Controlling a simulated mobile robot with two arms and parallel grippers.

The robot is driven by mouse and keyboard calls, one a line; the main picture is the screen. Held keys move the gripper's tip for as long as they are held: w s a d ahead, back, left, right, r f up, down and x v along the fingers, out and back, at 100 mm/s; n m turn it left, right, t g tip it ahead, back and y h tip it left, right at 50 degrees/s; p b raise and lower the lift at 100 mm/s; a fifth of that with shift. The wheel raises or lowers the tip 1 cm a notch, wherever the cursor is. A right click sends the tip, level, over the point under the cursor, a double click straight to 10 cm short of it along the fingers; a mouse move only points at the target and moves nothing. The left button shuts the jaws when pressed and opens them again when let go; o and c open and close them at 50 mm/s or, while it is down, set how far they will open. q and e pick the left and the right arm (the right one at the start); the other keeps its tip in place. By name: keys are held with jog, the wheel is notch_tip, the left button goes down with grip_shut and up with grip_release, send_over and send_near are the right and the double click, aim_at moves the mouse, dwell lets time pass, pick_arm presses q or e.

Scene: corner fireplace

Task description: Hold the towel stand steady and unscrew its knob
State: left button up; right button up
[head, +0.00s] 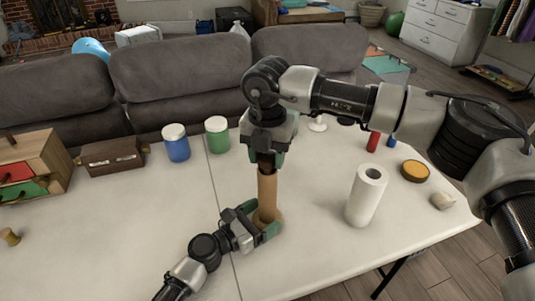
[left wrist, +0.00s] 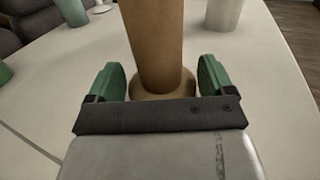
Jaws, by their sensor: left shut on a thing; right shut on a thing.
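The towel stand (head: 267,190) is a tan wooden post on a round base, upright on the white table. It also shows in the left wrist view (left wrist: 155,45), where its top is out of frame. My left gripper (head: 260,219) is low at the stand, its green fingers shut on the round base (left wrist: 162,90), one on each side. My right gripper (head: 266,158) comes down from above and is shut on the top of the stand, at the knob. The knob itself is hidden by the right gripper's fingers.
A white paper roll (head: 366,195) stands right of the stand. A blue jar (head: 176,143), a green jar (head: 217,134) and a brown box (head: 112,157) are behind left. An orange-lidded tin (head: 415,171) is at right. The table's front left is mostly clear.

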jog(key=n, duration=0.3)
jog(key=shift+n, duration=0.4)
jog(key=n, duration=0.7)
jog(key=shift+n, duration=0.4)
jog(key=n, duration=0.3)
jog(key=shift+n, duration=0.4)
jog(key=n, duration=0.3)
jog(key=shift+n, duration=0.4)
jog(key=n, duration=0.3)
jog(key=shift+n, duration=0.4)
jog(key=n, duration=0.6)
jog(key=shift+r, duration=0.25)
